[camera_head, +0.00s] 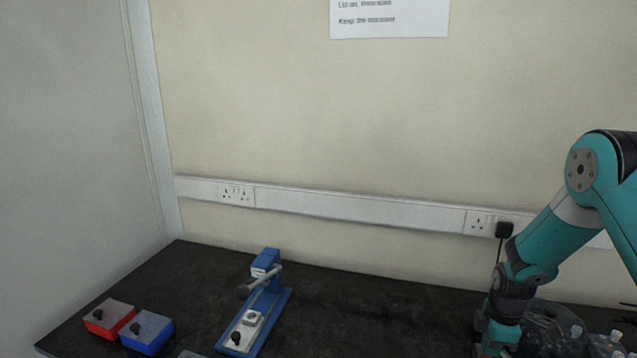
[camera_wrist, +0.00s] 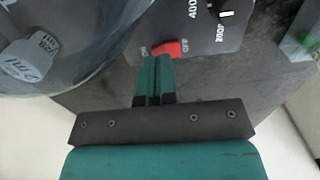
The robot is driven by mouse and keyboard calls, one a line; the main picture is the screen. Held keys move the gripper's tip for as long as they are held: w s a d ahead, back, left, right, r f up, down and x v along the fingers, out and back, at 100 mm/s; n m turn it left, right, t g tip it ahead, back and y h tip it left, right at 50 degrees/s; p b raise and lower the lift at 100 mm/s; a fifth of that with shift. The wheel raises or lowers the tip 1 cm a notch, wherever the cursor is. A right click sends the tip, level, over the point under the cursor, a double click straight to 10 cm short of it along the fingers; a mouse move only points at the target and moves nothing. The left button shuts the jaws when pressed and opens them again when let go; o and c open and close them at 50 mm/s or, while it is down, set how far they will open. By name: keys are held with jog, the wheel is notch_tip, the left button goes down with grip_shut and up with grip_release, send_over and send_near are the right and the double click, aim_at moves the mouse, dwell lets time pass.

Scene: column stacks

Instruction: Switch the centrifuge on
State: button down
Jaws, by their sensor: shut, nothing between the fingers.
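The centrifuge shows in the wrist view as a dark grey control panel (camera_wrist: 205,36) with a black dial (camera_wrist: 222,8) and a red switch (camera_wrist: 166,48). My gripper (camera_wrist: 154,60) is shut and empty. Its fingertips are just below the red switch in the picture, at or very close to it; I cannot tell if they touch. In the head view my arm covers part of the right side, and the gripper itself is hidden there.
A rounded clear lid or bowl (camera_wrist: 60,50) is close at the left of the fingers. In the head view, a blue press-like device (camera_head: 266,300), a red box (camera_head: 109,317) and a blue box (camera_head: 147,332) stand on the dark bench (camera_head: 370,315). The bench's middle is clear.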

jog(key=shift+f+b, duration=0.45)
jog(key=shift+f, duration=0.25)
dwell(0.3)
jog(key=shift+r+p, duration=1.8)
jog(key=shift+r, duration=0.75)
